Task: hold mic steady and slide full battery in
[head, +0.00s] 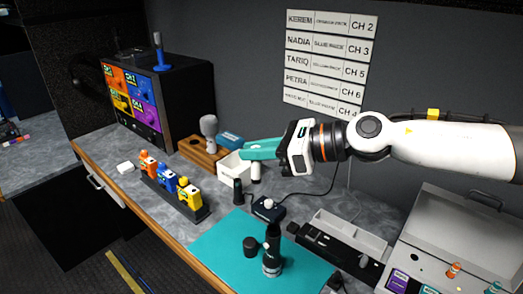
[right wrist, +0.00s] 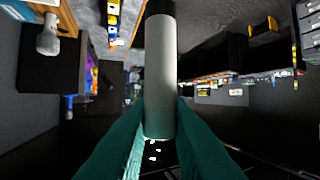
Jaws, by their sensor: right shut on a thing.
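My right gripper (head: 254,151) has teal fingers and is shut on a pale grey cylinder with a black end, which looks like the battery (right wrist: 160,75). In the head view the battery (head: 256,169) hangs below the fingers, beside a white box, above the counter. A dark upright thing that looks like the mic (head: 271,254) stands on the teal mat (head: 222,248), with a short black cap-like piece (head: 250,246) beside it. The mic's opening cannot be made out. My left gripper is in neither view.
A white open box (head: 234,167) and a black cylinder (head: 238,192) stand near the gripper. A black stand (head: 268,211) with a white knob is behind the mat. Coloured packs (head: 166,185) sit in a rack at left. A grey case (head: 455,235) fills the right.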

